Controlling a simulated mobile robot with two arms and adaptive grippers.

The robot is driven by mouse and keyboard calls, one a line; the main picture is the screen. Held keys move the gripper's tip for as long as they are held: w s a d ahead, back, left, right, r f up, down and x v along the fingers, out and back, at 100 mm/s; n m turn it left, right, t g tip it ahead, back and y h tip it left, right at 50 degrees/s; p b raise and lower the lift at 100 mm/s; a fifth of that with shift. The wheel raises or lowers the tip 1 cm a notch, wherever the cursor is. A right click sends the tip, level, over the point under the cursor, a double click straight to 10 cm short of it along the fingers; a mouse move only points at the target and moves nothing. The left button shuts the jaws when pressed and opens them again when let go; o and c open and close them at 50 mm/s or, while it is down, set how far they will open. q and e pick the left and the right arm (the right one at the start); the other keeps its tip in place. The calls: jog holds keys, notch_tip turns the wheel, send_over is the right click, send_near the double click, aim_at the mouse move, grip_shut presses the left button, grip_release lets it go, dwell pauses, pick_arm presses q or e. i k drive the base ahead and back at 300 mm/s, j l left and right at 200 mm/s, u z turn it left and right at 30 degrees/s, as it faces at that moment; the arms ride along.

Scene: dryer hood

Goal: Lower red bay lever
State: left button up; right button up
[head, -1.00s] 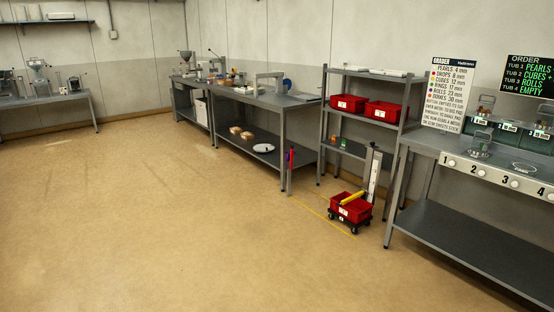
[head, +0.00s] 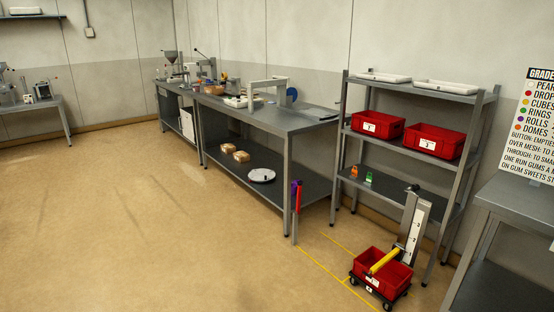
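A slim upright red bar (head: 298,198) stands at the near right leg of the long grey bench, with a small purple piece (head: 294,187) beside its top. I cannot tell whether this red bar is the bay lever. Yellow floor lines (head: 322,264) mark out a bay to its right. In the bay stands a low black wheeled cart (head: 388,301) carrying a red bin (head: 372,280). A yellow bar (head: 384,261) lies tilted across the bin, and a grey post with a white scale (head: 414,228) rises behind it. Neither of my grippers is in view.
A grey shelf rack (head: 405,91) with red bins (head: 435,141) stands behind the cart. The long bench (head: 300,122) holds equipment, with a white plate (head: 262,175) on its lower shelf. Another bench (head: 520,200) is at the right edge. The floor at left and centre is open.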

aim_at(299, 189)
jog(key=i+z, duration=0.1)
jog(key=i, duration=0.55)
jog(key=i+z, duration=0.1)
jog(key=i, duration=0.55)
jog(key=i+j+z, duration=0.15)
jog(key=i, duration=0.45)
